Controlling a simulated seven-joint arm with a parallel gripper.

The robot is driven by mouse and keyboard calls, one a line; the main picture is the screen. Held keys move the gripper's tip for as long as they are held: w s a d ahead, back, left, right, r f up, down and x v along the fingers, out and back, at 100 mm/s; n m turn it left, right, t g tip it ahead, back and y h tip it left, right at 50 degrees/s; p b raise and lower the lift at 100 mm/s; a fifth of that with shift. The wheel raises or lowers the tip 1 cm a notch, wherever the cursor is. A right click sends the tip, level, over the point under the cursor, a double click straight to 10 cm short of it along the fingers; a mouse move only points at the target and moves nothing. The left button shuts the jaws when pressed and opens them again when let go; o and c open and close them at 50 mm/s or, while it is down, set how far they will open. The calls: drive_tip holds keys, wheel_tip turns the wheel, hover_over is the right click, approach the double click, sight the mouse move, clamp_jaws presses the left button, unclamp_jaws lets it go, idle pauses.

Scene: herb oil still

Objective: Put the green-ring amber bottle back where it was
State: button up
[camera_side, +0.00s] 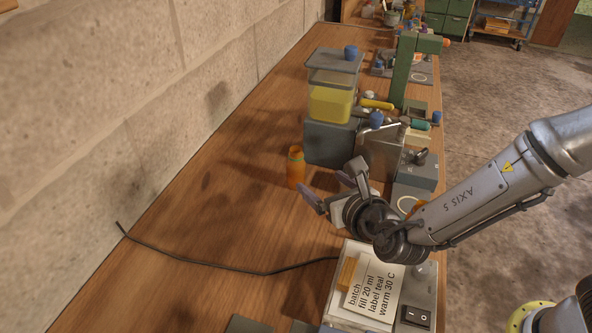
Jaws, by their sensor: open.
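The amber bottle (296,170) is orange-brown with a green ring near its top. It stands upright on the wooden bench, just left of a grey block. My gripper (326,186) is open beside it, to its right and nearer the camera. Its fingers point left toward the bottle, and a gap shows between them and the bottle. Nothing shows between the fingers.
A clear tank with yellow liquid (331,100) stands on a grey block (329,143) behind the bottle. A switch box (416,317) with a written card (373,290) sits in front. A black cable (240,271) crosses the bench. The bench left of the bottle is clear.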

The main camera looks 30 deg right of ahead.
sight(300, 171)
drive_tip(key=x, duration=0.3)
drive_tip(key=f+x, duration=0.1)
drive_tip(key=x, duration=0.4)
drive_tip(key=shift+f, duration=0.25)
drive_tip(key=shift+x, duration=2.95)
drive_tip(key=shift+a+r, duration=0.2)
clamp_jaws()
